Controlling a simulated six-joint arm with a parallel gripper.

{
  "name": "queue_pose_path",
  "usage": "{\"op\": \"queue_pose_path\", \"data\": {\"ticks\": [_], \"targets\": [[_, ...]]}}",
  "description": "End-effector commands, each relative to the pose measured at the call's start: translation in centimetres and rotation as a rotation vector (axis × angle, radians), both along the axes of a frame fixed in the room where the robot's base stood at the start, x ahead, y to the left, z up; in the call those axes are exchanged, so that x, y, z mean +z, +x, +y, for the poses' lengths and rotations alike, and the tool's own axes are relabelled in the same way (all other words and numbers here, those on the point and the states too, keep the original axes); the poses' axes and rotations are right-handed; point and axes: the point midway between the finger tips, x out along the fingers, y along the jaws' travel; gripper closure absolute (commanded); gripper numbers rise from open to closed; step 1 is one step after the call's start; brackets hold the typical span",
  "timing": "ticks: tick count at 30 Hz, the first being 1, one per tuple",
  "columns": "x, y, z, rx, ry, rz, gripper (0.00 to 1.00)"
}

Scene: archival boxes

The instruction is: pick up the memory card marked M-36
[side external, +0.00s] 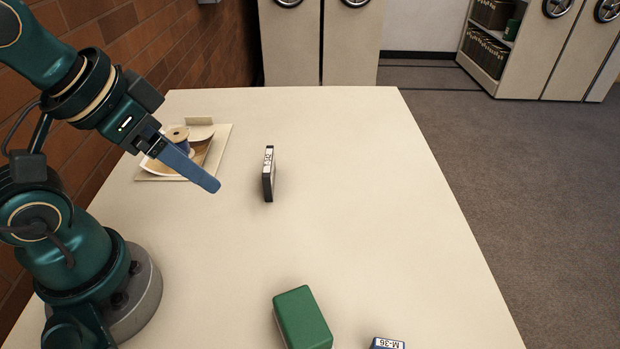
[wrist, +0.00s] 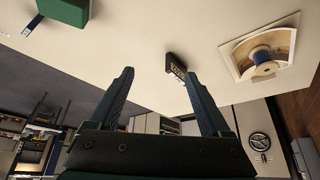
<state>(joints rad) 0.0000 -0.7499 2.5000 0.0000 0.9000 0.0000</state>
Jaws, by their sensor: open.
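The blue memory card marked M-36 (side external: 388,343) lies at the bottom edge of the side view, partly cut off, with its white label showing. In the wrist view a small blue piece with a white end (wrist: 32,25), probably the same card, shows beside the green block at the top left. My gripper (side external: 212,184) is open and empty above the left part of the table, well apart from the card. Its two blue fingers also spread apart in the wrist view (wrist: 160,74).
A green block (side external: 302,318) sits left of the card. A thin black case (side external: 268,174) with a white label stands upright mid-table; its marking is unclear. A shallow tray (side external: 222,145) holding a spool is behind my gripper. The table's right side is clear.

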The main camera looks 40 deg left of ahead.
Motion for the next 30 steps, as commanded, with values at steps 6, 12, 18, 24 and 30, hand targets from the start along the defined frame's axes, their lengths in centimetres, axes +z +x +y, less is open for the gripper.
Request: {"op": "queue_pose_path", "data": {"ticks": [6, 12, 18, 24, 30], "targets": [[0.0, 0.0, 0.0, 0.011, -0.006, 0.002, 0.18], [2.0, 0.1, -1.7, 0.138, -0.161, 0.034, 0.18], [4.6, 2.0, -5.0, 0.243, -0.359, 0.177, 0.18], [6.2, 4.5, -8.9, 0.322, -0.523, 0.383, 0.18], [6.4, 7.2, -13.0, 0.389, -0.643, 0.620, 0.18]]}}
